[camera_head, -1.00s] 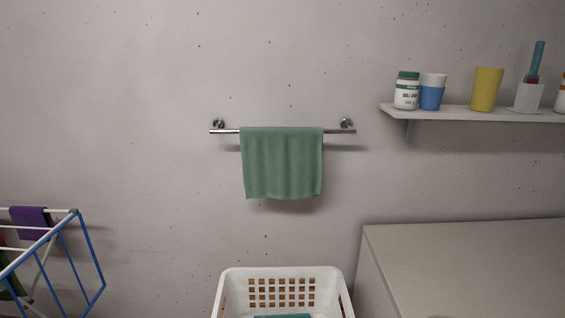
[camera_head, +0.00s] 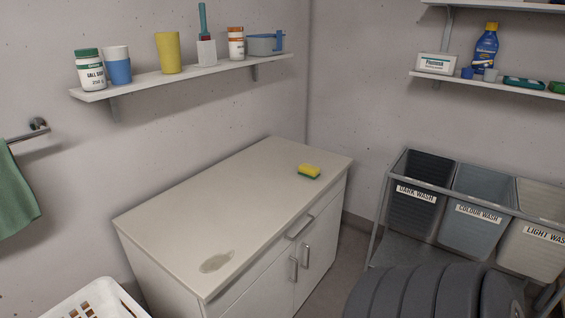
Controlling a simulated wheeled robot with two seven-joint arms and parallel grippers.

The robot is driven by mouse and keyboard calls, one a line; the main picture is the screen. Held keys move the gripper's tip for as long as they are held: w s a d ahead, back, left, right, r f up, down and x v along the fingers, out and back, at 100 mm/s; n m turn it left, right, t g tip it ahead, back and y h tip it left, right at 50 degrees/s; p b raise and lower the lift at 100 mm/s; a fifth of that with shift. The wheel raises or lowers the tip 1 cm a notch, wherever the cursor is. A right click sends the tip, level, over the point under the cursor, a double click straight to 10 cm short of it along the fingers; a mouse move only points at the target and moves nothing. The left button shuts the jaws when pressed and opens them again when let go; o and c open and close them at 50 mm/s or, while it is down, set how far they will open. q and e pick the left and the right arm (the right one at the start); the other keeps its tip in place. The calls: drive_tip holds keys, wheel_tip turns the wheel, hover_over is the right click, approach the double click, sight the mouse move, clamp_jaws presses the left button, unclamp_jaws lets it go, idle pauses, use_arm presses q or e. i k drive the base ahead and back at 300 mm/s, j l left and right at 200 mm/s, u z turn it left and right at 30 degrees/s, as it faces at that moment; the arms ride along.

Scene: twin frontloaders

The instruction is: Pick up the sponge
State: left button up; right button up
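A yellow sponge with a green underside (camera_head: 309,171) lies on the far right part of the pale cabinet top (camera_head: 190,215), close to its right edge. Nothing touches it or covers it. Neither of my grippers shows in the head view, so I cannot see where they are relative to the sponge.
A grey-brown stain (camera_head: 216,262) marks the cabinet top's near end. A wall shelf (camera_head: 190,78) with cups and bottles hangs above. A white basket (camera_head: 97,300) stands at lower left. Labelled laundry bins (camera_head: 476,222) stand right. A dark ribbed shape (camera_head: 430,295) fills the lower right.

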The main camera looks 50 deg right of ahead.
sight(306, 170)
drive_tip(key=z, duration=1.9)
